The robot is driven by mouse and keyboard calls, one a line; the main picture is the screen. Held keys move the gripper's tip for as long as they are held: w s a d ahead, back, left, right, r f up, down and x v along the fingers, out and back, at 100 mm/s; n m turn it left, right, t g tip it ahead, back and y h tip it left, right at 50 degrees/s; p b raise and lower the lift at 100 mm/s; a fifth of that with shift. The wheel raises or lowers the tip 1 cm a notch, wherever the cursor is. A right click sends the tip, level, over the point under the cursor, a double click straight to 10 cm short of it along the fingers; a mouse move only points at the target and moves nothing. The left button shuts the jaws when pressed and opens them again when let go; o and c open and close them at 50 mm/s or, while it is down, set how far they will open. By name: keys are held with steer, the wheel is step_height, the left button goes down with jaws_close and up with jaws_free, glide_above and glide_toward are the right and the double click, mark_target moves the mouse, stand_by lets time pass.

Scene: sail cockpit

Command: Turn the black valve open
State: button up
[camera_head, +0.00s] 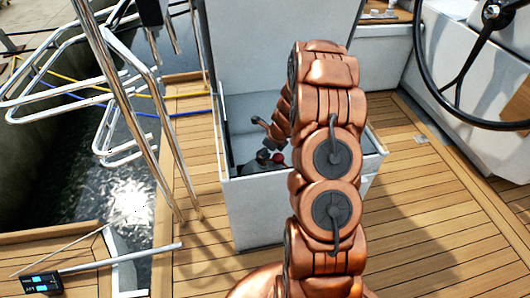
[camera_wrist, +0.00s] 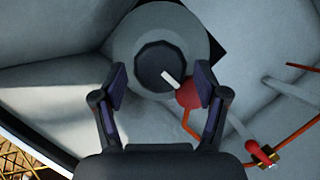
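The black valve (camera_wrist: 152,60) is a faceted round knob with a white pointer bar, set on a grey round base. The pointer slants down to the right in the wrist view. My gripper (camera_wrist: 161,78) is open, its two fingers apart on the left and right of the knob's lower part, with no clear contact. In the head view the black valve (camera_head: 263,156) sits inside an open white locker, and my gripper (camera_head: 271,144) is small and dark just above it.
A red knob (camera_wrist: 188,94) sits right beside the valve, close to the right finger. A red hose with a brass fitting (camera_wrist: 262,151) lies lower right. The locker's walls (camera_head: 265,205) and raised lid (camera_head: 262,45) surround my arm. A steering wheel (camera_head: 468,68) stands right.

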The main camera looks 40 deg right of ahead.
steer(key=c, duration=0.8)
